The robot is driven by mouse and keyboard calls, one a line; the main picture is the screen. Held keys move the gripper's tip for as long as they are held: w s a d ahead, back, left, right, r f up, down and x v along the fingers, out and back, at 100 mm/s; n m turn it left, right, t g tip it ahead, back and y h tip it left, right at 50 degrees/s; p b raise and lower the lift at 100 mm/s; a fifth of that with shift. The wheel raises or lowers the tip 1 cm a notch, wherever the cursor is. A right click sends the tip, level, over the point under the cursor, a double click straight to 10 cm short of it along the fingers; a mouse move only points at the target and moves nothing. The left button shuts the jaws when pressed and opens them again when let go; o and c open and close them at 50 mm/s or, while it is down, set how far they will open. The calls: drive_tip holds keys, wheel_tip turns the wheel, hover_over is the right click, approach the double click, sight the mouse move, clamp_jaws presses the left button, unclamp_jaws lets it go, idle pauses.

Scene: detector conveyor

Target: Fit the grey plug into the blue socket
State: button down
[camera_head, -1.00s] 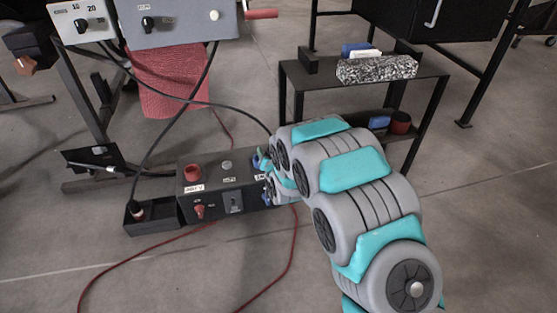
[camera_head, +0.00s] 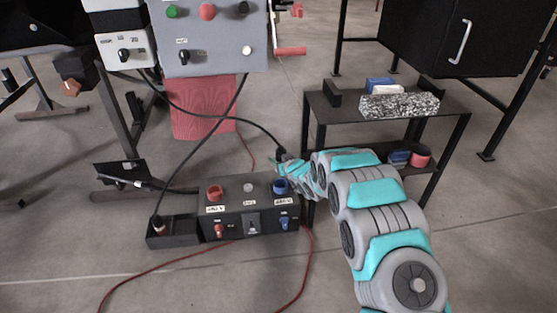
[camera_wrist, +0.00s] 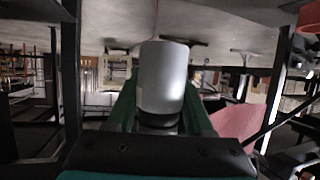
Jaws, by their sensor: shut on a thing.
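My gripper (camera_wrist: 165,115) is shut on the grey plug (camera_wrist: 163,75), a pale cylinder that fills the middle of the wrist view. In the head view my gripper (camera_head: 284,163) is small, above and behind the right end of a black box. A black cable runs to it from the left. The blue socket (camera_head: 281,186) is a ring on the box's top at the right, open and uncovered. The plug is apart from the socket. The wrist view does not show the socket.
The black box (camera_head: 252,223) also bears a red socket (camera_head: 215,192) on its left. A small black tray (camera_head: 172,236) adjoins it. A grey control panel (camera_head: 212,56) stands behind. A black shelf (camera_head: 440,104) is to the right. A red cable (camera_head: 307,262) lies on the floor.

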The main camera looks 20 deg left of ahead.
drive_tip(key=shift+f+b, duration=0.9)
drive_tip(key=shift+f, duration=2)
drive_tip(key=shift+f+b, duration=0.4)
drive_tip(key=shift+f, duration=1.8)
drive_tip(key=shift+r, duration=0.15)
drive_tip(key=shift+r+p, duration=0.8)
drive_tip(key=shift+r, duration=0.95)
idle(1.0)
